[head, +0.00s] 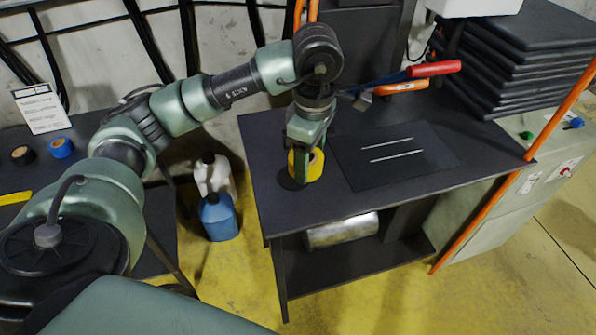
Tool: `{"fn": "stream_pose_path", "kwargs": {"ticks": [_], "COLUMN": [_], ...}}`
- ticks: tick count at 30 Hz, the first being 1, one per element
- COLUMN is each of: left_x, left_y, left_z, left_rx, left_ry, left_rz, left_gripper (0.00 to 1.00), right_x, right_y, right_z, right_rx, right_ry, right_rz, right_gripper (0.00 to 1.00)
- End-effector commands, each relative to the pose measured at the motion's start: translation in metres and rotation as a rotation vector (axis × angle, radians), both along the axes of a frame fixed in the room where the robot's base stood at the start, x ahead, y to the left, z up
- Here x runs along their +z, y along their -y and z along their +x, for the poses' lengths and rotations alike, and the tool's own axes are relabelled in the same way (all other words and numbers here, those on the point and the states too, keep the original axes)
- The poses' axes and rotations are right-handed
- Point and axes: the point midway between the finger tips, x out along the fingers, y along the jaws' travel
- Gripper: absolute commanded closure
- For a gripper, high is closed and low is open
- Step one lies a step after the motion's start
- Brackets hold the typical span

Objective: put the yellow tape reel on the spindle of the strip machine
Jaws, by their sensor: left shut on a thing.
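The yellow tape reel (316,167) is in my left gripper (303,160), which points down over the left part of the dark workbench (270,205). The gripper is shut on the reel. A dark round patch shows under the reel at the bench top; I cannot tell whether it is a base or a shadow, or whether the reel touches it. I cannot make out a spindle, and I cannot tell for sure which part is the strip machine. My right gripper is not in view.
A dark mat (355,172) with two pale rods lies right of the reel. A red-handled lever (433,69) and an orange handle (402,87) are behind it. Black slabs (530,50) are stacked at right. A white jug (213,175) and blue jug (217,217) stand left of the bench.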

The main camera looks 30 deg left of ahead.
Motion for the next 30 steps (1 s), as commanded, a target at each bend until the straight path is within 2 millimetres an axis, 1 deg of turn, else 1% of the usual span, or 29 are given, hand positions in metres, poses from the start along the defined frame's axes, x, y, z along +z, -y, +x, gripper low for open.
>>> {"fn": "stream_pose_path", "kwargs": {"ticks": [1,9,12,15,18,21,23,26,29,30], "left_x": [0.012,0.051,0.064,0.072,0.077,0.078,0.073,0.053,0.029,0.018], "left_y": [-0.007,-0.046,-0.059,-0.069,-0.075,-0.078,-0.079,-0.079,-0.079,-0.079], "left_z": [0.009,0.044,0.053,0.059,0.062,0.064,0.064,0.064,0.063,0.063], "left_rx": [0.166,1.114,1.413,1.646,1.802,1.888,1.91,1.918,1.916,1.916], "left_ry": [0.006,0.022,0.024,0.021,0.019,0.017,0.015,0.013,0.013,0.014], "left_rz": [-0.003,-0.024,-0.032,-0.036,-0.038,-0.038,-0.035,-0.033,-0.031,-0.03], "left_gripper": [0.83,0.83,0.83,0.83,0.83,0.83,0.83,0.83,0.83,0.83], "right_x": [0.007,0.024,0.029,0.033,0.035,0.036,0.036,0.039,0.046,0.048], "right_y": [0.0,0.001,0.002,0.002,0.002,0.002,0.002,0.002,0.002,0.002], "right_z": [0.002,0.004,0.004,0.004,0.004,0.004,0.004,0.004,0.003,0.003], "right_rx": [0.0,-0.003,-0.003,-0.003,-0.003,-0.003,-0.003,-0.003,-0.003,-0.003], "right_ry": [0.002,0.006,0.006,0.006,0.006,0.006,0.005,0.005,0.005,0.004], "right_rz": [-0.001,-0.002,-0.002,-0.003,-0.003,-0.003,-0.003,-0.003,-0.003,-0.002], "right_gripper": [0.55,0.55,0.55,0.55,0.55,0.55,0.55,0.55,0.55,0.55]}}
